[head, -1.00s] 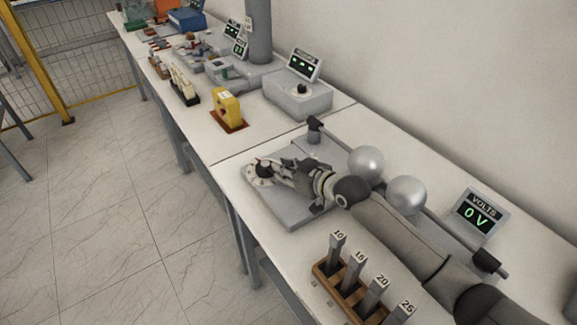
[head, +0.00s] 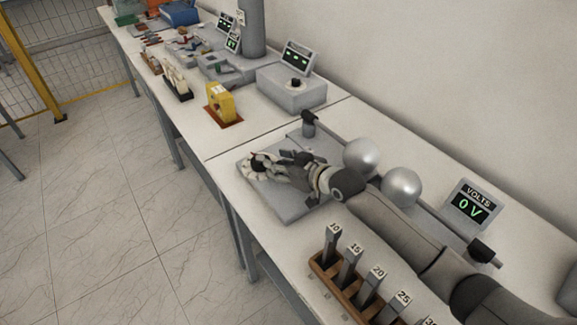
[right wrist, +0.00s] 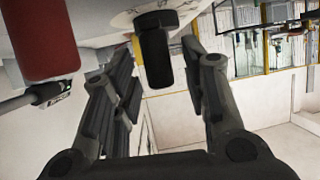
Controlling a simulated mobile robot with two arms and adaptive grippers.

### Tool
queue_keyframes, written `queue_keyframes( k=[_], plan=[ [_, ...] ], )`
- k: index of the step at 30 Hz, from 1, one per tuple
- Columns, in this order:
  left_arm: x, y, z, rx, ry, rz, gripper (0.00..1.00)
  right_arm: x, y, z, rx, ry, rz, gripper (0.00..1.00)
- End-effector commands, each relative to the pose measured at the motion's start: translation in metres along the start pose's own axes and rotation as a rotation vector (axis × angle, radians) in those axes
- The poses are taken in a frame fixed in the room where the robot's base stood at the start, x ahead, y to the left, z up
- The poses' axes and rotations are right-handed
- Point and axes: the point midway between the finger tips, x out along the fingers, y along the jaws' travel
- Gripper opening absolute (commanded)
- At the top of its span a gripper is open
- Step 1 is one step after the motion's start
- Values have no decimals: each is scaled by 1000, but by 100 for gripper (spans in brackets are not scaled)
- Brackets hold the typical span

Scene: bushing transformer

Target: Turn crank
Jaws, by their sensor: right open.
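The crank is a pale round wheel (head: 250,173) with a short black handle (head: 259,161), at the left end of a grey base plate (head: 290,207). My right gripper (head: 272,168) reaches over the plate to the wheel and partly hides it. In the right wrist view the black handle (right wrist: 157,58) stands out from the pale wheel (right wrist: 122,20). It lies between the spread fingers of my right gripper (right wrist: 160,75), with gaps visible on both sides. My left gripper is not in view.
Two metal spheres (head: 401,186) stand beside my right forearm. A display (head: 469,208) reads 0 V. A wooden rack (head: 327,277) of numbered bars stands at the front. A yellow device (head: 220,102) and a grey box (head: 291,90) stand farther back on the table.

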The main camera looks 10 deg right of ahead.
Motion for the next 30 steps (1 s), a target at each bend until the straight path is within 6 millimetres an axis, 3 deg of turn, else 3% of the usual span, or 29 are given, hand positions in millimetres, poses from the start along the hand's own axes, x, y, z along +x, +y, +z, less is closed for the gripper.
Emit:
queue_keyframes(
  k=[5, 18, 24, 30],
  plan=[
    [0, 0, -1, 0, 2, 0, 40, -20, 0, 1, -1, -1, 0, 41],
    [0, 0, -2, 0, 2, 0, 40, -99, 0, 1, -2, -3, -1, 41],
    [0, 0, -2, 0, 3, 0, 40, -115, -1, 0, -1, -1, -1, 41],
    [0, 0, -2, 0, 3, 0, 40, -117, -1, 0, 0, -1, -2, 41]
  ],
)
